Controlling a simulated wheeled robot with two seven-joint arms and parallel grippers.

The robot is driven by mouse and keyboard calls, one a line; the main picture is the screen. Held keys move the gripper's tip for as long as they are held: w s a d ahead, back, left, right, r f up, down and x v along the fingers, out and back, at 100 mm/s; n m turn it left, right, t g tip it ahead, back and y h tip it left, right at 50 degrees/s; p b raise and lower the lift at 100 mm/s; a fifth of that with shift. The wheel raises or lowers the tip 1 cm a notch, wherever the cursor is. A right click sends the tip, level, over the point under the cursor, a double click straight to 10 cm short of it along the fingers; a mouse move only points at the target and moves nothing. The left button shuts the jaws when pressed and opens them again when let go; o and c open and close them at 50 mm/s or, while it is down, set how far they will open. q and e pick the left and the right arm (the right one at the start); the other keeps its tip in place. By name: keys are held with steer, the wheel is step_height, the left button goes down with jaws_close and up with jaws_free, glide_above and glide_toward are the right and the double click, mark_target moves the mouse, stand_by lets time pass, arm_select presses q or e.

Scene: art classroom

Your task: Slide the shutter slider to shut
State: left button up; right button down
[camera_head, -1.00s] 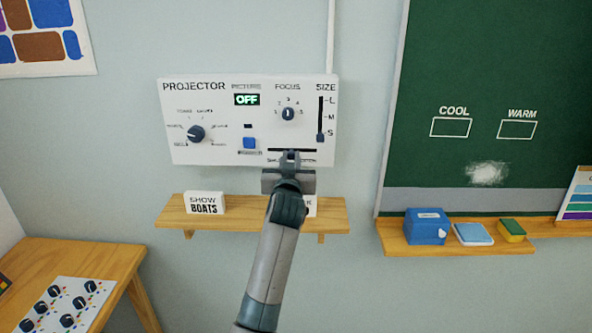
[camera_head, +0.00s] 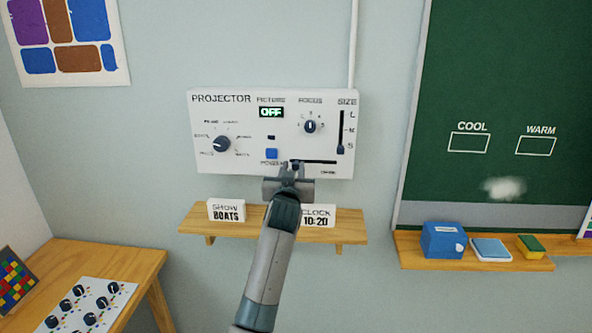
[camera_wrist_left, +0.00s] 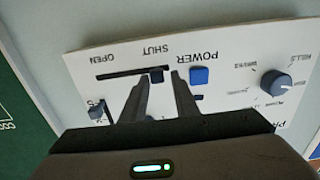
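The white projector panel (camera_head: 225,165) is on the wall, with the shutter slot (camera_head: 322,161) at its lower right. In the left wrist view, which is upside down, the dark blue shutter slider (camera_wrist_left: 156,75) is at the SHUT end of its slot (camera_wrist_left: 118,74). My left gripper (camera_head: 291,168) is at the slot's left end in the head view and hides the slider's surroundings and the SHUT label. In the wrist view its fingers (camera_wrist_left: 160,80) are apart on either side of the slider, one close beside it, the other with a gap. Contact is unclear. My right gripper is out of view.
The blue power button (camera_head: 271,153) is just left of my gripper. The size slider (camera_head: 341,149) and focus knob (camera_head: 310,126) are right and above. A wooden shelf (camera_head: 262,228) below bears a boats sign (camera_head: 227,210) and a clock (camera_head: 318,216).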

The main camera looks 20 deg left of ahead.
arm_select(q)
steer(key=shift+o, duration=0.2)
steer(key=shift+a, duration=0.15)
steer(key=shift+s+d, duration=0.2)
steer(key=shift+s, duration=0.05)
steer(key=shift+s+d+f+b, duration=0.15)
steer(key=shift+s+b, duration=0.25)
steer(key=shift+s, duration=0.2)
steer(key=b+v, duration=0.4)
steer(key=v, duration=1.1)
steer(key=shift+s+b, duration=0.3)
